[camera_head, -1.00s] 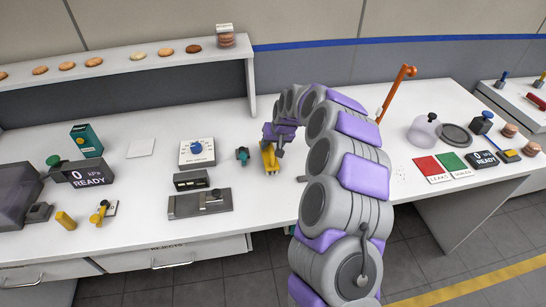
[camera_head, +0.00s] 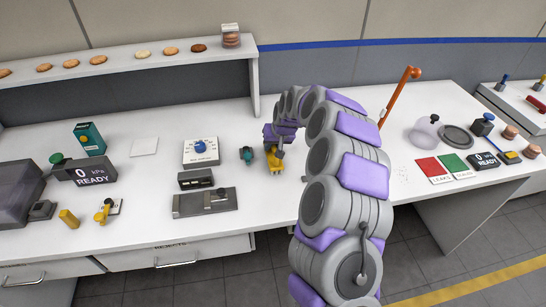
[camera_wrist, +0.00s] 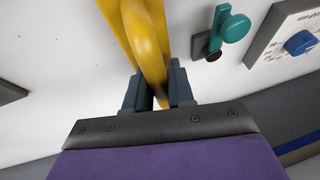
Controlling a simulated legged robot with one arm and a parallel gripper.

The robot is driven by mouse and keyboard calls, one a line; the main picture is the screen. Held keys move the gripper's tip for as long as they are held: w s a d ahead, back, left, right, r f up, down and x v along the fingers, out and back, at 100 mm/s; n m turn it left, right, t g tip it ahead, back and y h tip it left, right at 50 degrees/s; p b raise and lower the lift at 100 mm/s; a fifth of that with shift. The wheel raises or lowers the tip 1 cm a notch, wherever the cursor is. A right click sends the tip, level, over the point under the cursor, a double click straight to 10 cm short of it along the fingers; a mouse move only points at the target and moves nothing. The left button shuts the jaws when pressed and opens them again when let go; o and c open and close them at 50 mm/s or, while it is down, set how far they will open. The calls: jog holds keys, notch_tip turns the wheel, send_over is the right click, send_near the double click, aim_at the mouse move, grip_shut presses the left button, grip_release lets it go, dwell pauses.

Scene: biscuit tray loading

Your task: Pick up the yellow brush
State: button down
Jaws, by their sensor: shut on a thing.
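The yellow brush (camera_head: 273,160) is on the white table near its middle, at the end of my purple and grey arm. In the wrist view the yellow brush (camera_wrist: 150,45) runs up from between the two dark fingers. My gripper (camera_head: 276,148) is shut on it, and the fingers (camera_wrist: 160,88) press on both sides of its curved yellow part. The brush's lower end is partly hidden by my gripper. I cannot tell whether the brush touches the table.
A small teal-knobbed device (camera_head: 247,154) stands just left of the brush. A white box with a blue dial (camera_head: 201,151) and a grey sealing device (camera_head: 205,201) are further left. An orange post (camera_head: 400,95) rises behind my arm. Table in front of the brush is clear.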

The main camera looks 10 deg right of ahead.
jog(key=shift+d, duration=0.45)
jog(key=shift+r, duration=0.65)
jog(key=shift+s+a+r+p, duration=0.25)
jog(key=shift+r+p, duration=0.1)
jog(key=shift+r, duration=0.35)
jog(key=shift+s+a+r+p, duration=0.15)
jog(key=shift+a+r+p, duration=0.15)
jog(key=shift+r, duration=0.4)
jog(key=shift+s+a, duration=0.15)
jog(key=shift+s, duration=0.55)
jog(key=s+a+r+p, duration=0.1)
jog(key=s+a+p, duration=0.2)
jog(key=s, duration=0.9)
jog(key=shift+s+a, duration=0.25)
jog(key=shift+a, duration=0.95)
jog(key=shift+r, duration=0.1)
